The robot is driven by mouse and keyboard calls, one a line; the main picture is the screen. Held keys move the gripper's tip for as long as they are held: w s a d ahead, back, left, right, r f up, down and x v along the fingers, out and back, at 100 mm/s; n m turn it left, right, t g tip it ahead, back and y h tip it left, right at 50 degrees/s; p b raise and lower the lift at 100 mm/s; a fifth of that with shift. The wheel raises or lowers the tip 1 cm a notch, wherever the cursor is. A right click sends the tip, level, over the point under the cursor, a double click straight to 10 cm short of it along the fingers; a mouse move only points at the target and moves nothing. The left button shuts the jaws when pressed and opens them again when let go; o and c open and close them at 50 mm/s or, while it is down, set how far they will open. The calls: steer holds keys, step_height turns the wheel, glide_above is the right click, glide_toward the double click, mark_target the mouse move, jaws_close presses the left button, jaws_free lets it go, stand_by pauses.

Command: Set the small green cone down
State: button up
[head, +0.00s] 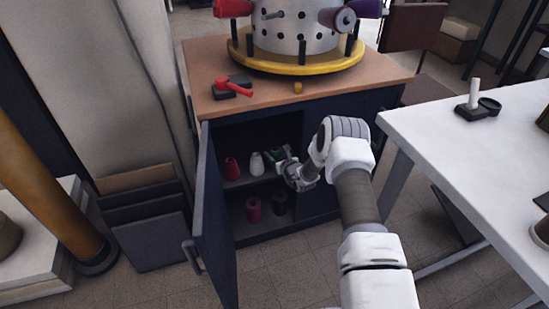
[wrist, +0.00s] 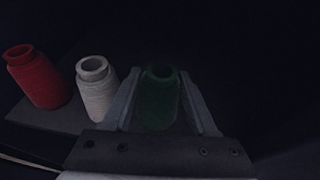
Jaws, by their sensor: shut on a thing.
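The small green cone (wrist: 160,98) is between the two fingers of my gripper (wrist: 162,90), which is shut on it, in the wrist view. In the head view the green cone (head: 273,154) shows dimly at my gripper (head: 284,157), inside the open cabinet at shelf height. A white cone (head: 256,163) and a red cone (head: 232,168) stand to its left on the upper shelf. In the wrist view the white cone (wrist: 94,88) is just left of my left finger. Darkness hides whether the green cone's base touches the shelf.
The cabinet door (head: 211,215) stands open at the left. A dark red cone (head: 254,210) and a dark cone (head: 280,202) stand on the lower level. A white table (head: 440,130) is at the right. Right of the green cone the cabinet is dark.

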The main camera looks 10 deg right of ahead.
steer(key=shift+f, duration=0.15)
steer(key=o, duration=1.4)
steer(key=p+v, duration=0.5)
steer(key=v, duration=0.7)
steer(key=shift+s, duration=0.15)
